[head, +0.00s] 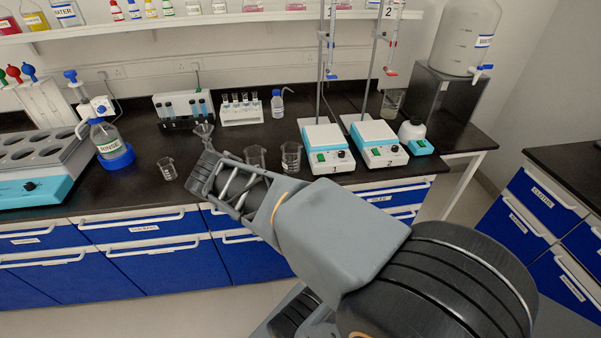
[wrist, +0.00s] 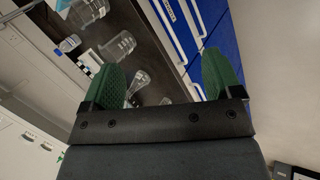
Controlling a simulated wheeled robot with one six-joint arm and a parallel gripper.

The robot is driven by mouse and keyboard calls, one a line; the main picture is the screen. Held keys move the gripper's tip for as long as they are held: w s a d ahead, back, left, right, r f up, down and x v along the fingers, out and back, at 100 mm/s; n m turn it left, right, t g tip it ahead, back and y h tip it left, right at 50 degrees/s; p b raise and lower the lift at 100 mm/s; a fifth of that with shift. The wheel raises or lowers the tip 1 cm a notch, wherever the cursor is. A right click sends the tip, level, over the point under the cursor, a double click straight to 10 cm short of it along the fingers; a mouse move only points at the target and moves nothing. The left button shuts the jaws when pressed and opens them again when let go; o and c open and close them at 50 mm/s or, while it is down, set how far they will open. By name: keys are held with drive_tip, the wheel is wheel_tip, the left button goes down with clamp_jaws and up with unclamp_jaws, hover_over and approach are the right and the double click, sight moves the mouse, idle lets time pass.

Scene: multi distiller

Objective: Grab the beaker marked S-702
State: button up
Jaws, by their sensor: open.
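Three clear glass beakers stand on the dark bench in the head view: a small one (head: 167,168) left of my gripper, and two larger ones, the left (head: 255,156) and the right (head: 291,156), behind my arm. No S-702 marking is legible on any of them. In the wrist view, a larger beaker (wrist: 120,46) and another beaker (wrist: 92,10) show at upper left, and the small beaker (wrist: 165,101) is lower. My gripper (head: 203,172) is over the bench's front edge, open and empty; its green fingers (wrist: 162,62) are apart in the wrist view.
A glass flask (head: 205,131) stands just behind my gripper. Two hotplates (head: 326,147) with burette stands are on the right. Tube racks (head: 241,112) stand at the back. Blue drawers (head: 150,265) lie below.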

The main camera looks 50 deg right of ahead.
drive_tip(key=shift+o, duration=1.2)
drive_tip(key=w+d+f+n+h+b, duration=0.4)
drive_tip(key=d+f+n+h+b, duration=0.2)
drive_tip(key=d, duration=0.4)
drive_tip(key=shift+d+f+n+b, duration=0.3)
drive_tip(key=shift+f+n+b, duration=0.35)
drive_tip(key=shift+b, duration=0.5)
drive_tip(key=n+t+h+b, duration=0.3)
drive_tip(key=n+h+b, duration=0.2)
drive_tip(key=n+b, duration=0.25)
approach(287, 154)
drive_tip(key=shift+n, duration=0.8)
drive_tip(key=x, duration=0.7)
drive_tip(key=shift+x, duration=3.25)
drive_tip(key=shift+f, duration=0.1)
drive_tip(key=shift+c, duration=0.2)
drive_tip(key=c, duration=1.2)
